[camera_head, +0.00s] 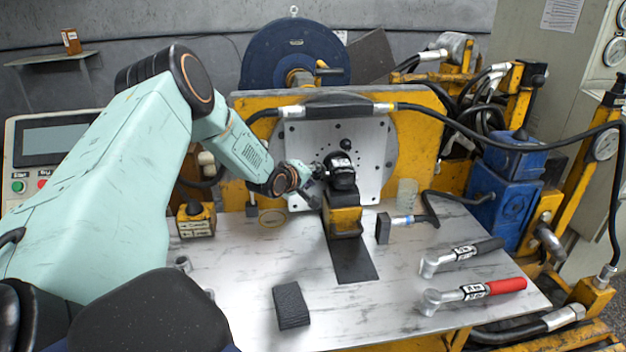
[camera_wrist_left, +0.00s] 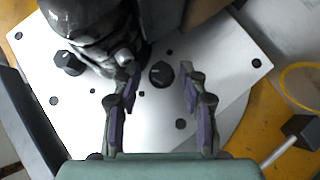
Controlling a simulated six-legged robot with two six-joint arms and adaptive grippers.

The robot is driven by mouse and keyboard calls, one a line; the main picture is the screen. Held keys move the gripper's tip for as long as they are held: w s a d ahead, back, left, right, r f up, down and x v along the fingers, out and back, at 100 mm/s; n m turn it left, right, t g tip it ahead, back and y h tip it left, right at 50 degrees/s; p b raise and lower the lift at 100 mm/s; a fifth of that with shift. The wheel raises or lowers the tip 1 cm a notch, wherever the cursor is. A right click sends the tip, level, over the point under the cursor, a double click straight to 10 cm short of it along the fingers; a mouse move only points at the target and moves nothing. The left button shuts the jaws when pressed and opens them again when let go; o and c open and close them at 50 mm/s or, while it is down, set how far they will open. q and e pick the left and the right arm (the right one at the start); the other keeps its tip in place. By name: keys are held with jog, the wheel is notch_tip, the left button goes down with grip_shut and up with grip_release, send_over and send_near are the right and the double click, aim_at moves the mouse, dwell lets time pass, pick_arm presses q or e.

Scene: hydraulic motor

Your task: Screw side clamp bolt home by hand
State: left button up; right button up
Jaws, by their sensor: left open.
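A black hydraulic motor (camera_head: 342,175) sits on a yellow cradle (camera_head: 345,220) against the pale mounting plate (camera_head: 375,142). My left gripper (camera_head: 312,186) is at the motor's left side, close to the plate. In the left wrist view its two fingers (camera_wrist_left: 160,76) are open, one on each side of a black bolt knob (camera_wrist_left: 161,73) with a pale mark. Gaps show between the knob and both fingertips. Another black knob (camera_wrist_left: 68,62) is on the plate beyond the dark motor body (camera_wrist_left: 95,30). My right gripper is not in view.
Two torque wrenches, one black-handled (camera_head: 462,256) and one red-handled (camera_head: 475,293), lie at the table's right. A dark block (camera_head: 291,305) lies at the front. A small tool with a dark block (camera_head: 384,228) lies right of the cradle. A hose (camera_head: 450,118) arches above the plate.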

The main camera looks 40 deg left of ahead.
pick_arm(q)
jog(key=shift+s+a, duration=0.15)
jog(key=shift+a, duration=0.05)
jog(key=shift+c, duration=1)
jog(key=shift+d, duration=0.15)
jog(key=c, duration=0.5)
grip_shut()
jog(key=shift+r+g+p, duration=0.25)
jog(key=shift+g+p, duration=0.05)
jog(key=shift+p, duration=0.3)
jog(key=m+g+p, duration=0.1)
jog(key=p, duration=0.2)
jog(key=g+y+p, duration=0.1)
jog(key=p, duration=0.2)
jog(key=shift+w+r+m+p, duration=0.2)
jog(key=shift+w+m+p, duration=0.15)
jog(key=shift+m+p, duration=0.05)
